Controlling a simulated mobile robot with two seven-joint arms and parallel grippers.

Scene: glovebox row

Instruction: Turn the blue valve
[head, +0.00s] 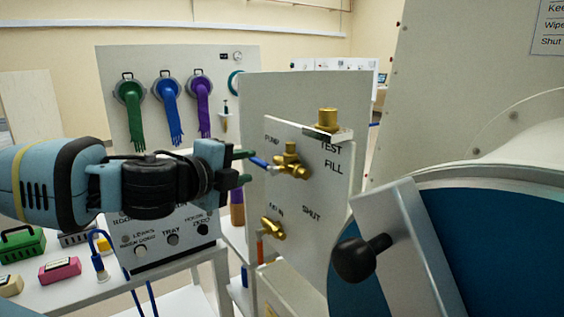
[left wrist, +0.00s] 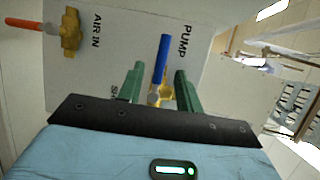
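The blue valve has a blue lever handle (head: 260,163) on a brass body (head: 290,165), mounted on a white panel (head: 310,210) beside the word PUMP. In the left wrist view the blue handle (left wrist: 163,58) lies between the two green fingers of my left gripper (left wrist: 158,82). The fingers stand apart, with a visible gap on each side of the handle. In the head view my left gripper (head: 243,167) is at the handle's left end, fingers pointing right at the panel. My right gripper is not in view.
Below is a second brass valve (head: 272,229) with an orange handle (head: 260,248). A brass fitting (head: 328,119) tops the panel. A control box (head: 165,240) stands behind my left arm. A large door with a black knob (head: 362,258) fills the right foreground.

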